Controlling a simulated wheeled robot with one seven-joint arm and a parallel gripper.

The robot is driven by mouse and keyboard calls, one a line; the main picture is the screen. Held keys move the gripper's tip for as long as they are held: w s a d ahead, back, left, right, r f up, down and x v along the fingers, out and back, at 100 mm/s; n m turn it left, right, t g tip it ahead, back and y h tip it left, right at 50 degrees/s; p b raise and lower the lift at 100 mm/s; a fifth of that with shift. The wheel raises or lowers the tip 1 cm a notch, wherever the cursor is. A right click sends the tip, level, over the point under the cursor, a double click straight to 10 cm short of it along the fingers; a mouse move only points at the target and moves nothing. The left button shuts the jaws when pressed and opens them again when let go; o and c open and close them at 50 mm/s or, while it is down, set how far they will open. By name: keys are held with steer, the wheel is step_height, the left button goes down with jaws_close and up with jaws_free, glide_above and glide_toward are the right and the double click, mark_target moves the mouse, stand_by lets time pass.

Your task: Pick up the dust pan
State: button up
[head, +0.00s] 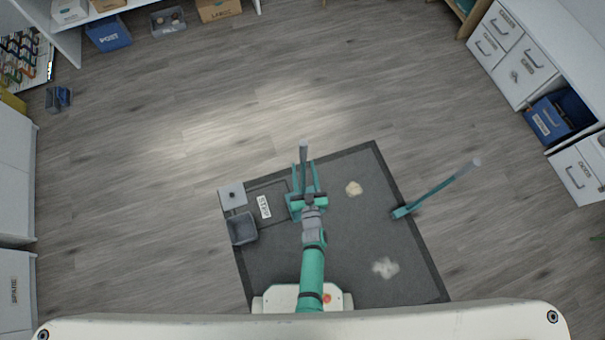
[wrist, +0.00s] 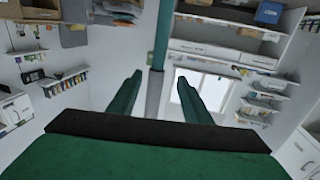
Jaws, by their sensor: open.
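The dust pan's long upright handle (head: 304,150) shows in the head view as a grey-ended pole at the mat's far edge. In the wrist view a teal pole with a grey section (wrist: 162,40) runs down the middle. My gripper (head: 304,170) is open, with its two teal fingers on either side of the handle. In the wrist view the fingers (wrist: 158,80) flank the pole with gaps on both sides. The pan itself is mostly hidden by my gripper and arm; a teal edge shows just left of them.
A broom (head: 440,190) with a teal pole leans over the dark mat's (head: 345,250) right edge. Two pale debris piles (head: 354,188) (head: 385,268) lie on the mat. A grey bin (head: 242,229) stands at left. Wooden floor (head: 200,130) beyond is clear; cabinets line the sides.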

mark_target(305, 161)
steer(key=w, duration=0.4)
steer(key=shift+w+d, duration=0.1)
steer(key=shift+d, duration=0.1)
steer(key=shift+w+a, duration=0.15)
steer(key=shift+w, duration=0.25)
steer(key=shift+r, duration=0.1)
jaws_close()
